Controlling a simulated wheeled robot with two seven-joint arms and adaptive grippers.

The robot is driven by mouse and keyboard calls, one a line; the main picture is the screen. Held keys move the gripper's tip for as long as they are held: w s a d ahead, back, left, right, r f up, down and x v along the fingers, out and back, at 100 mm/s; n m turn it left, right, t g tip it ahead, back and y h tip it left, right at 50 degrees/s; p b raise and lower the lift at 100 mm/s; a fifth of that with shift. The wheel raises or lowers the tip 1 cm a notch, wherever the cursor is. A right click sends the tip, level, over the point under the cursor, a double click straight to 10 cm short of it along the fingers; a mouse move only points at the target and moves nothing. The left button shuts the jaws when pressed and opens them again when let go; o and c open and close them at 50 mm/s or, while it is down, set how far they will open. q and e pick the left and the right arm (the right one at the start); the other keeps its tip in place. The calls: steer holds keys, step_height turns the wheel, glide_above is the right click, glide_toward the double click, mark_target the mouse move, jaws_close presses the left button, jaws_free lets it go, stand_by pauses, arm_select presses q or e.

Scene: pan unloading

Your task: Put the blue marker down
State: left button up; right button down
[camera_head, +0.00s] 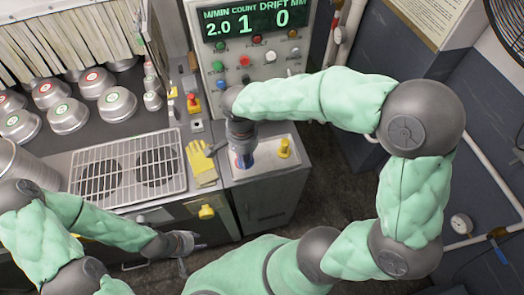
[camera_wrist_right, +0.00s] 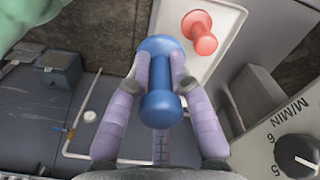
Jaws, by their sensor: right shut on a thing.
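The blue marker (camera_wrist_right: 160,85) is a dumbbell-shaped piece between the fingers of my right gripper (camera_wrist_right: 160,75), which is shut on it. In the head view the same gripper (camera_head: 243,158) hangs over the left part of the pale tray (camera_head: 266,153), with some blue of the marker (camera_head: 243,162) showing. I cannot tell whether the marker touches the tray. A red marker (camera_wrist_right: 200,33) stands on the tray in the right wrist view. My left gripper (camera_head: 193,254) is empty, fingers spread, low at the front.
A control panel (camera_head: 257,64) with buttons and a display rises behind the tray. A yellow glove (camera_head: 201,163) lies left of the tray, beside a wire rack (camera_head: 128,168). Several metal pans (camera_head: 68,114) stand at the far left. Open floor lies right of the console.

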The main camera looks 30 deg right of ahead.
steer(key=b, duration=0.1)
glide_above(263, 158)
steer(key=a, duration=0.1)
steer(key=f, duration=0.6)
steer(key=shift+s+f, duration=0.2)
steer(key=shift+f, duration=0.05)
steer(key=shift+w+d+f, duration=0.2)
steer(key=shift+d+f, duration=0.2)
steer(key=shift+f, duration=0.1)
step_height(263, 158, down, 4)
steer(key=shift+w+d+r+b, duration=0.15)
steer(key=shift+r+b, duration=0.1)
steer(key=shift+b, duration=0.25)
steer(key=shift+f, duration=0.15)
steer(key=c, duration=1.1)
jaws_free()
